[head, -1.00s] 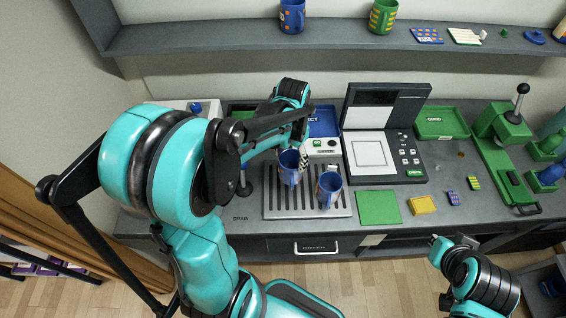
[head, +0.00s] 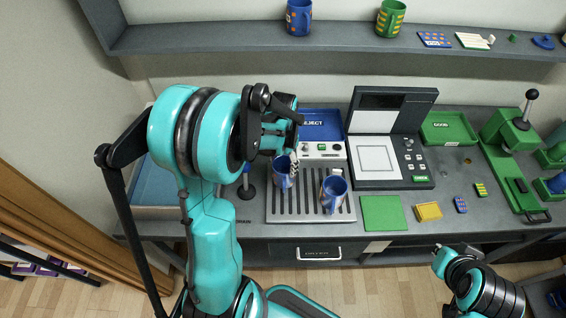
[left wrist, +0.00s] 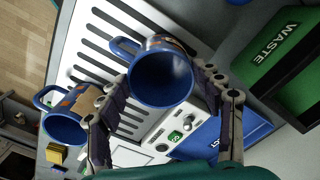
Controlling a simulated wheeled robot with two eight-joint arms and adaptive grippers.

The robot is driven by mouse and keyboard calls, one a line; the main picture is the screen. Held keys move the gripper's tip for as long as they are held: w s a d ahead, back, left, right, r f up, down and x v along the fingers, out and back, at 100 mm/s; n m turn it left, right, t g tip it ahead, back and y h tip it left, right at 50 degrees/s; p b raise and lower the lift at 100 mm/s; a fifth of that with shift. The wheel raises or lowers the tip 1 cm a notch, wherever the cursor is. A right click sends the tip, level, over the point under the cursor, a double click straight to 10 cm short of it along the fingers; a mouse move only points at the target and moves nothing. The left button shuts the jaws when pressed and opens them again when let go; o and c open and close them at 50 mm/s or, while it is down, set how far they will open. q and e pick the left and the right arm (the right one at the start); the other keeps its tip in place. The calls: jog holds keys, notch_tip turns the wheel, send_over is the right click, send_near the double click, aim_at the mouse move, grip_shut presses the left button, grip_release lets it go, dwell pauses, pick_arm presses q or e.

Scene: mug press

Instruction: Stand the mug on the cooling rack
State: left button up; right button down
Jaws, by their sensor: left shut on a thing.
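A blue mug with orange marks (head: 281,178) is held in my left gripper (head: 291,162) at the left end of the cooling rack (head: 312,209), a slotted grey metal plate. It looks roughly upright; I cannot tell whether its base touches the rack. In the left wrist view the held mug (left wrist: 162,80) sits between both fingers, open top toward the camera, handle to the left. A second blue mug (head: 334,190) stands on the rack to the right; it also shows in the left wrist view (left wrist: 64,126).
Behind the rack are a control box (head: 322,151) and a blue REJECT tray (head: 322,125). A green mat (head: 383,212) and yellow block (head: 428,211) lie to the right. A green WASTE bin (left wrist: 285,60) shows in the wrist view.

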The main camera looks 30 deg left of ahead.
pick_arm(q)
jog(key=o, duration=1.5)
jog(key=shift+f, duration=0.2)
jog(key=shift+c, duration=0.2)
jog(key=o, duration=0.4)
jog(key=shift+r, duration=0.15)
notch_tip(320, 180, up, 12)
jog(key=p, duration=0.3)
jog(key=s+d+r+n+t, duration=0.1)
jog(key=s+d+t, duration=0.1)
jog(key=s+d, duration=0.1)
jog(key=s+d+r+t, duration=0.2)
jog(key=s+d, duration=0.2)
jog(key=d, duration=0.1)
jog(key=s+d+r+n+t, duration=0.1)
jog(key=s+d+t, duration=0.2)
jog(key=d, duration=0.1)
jog(key=shift+s+r+n, duration=0.2)
jog(key=shift+s+n, duration=0.1)
jog(key=shift+s, duration=0.1)
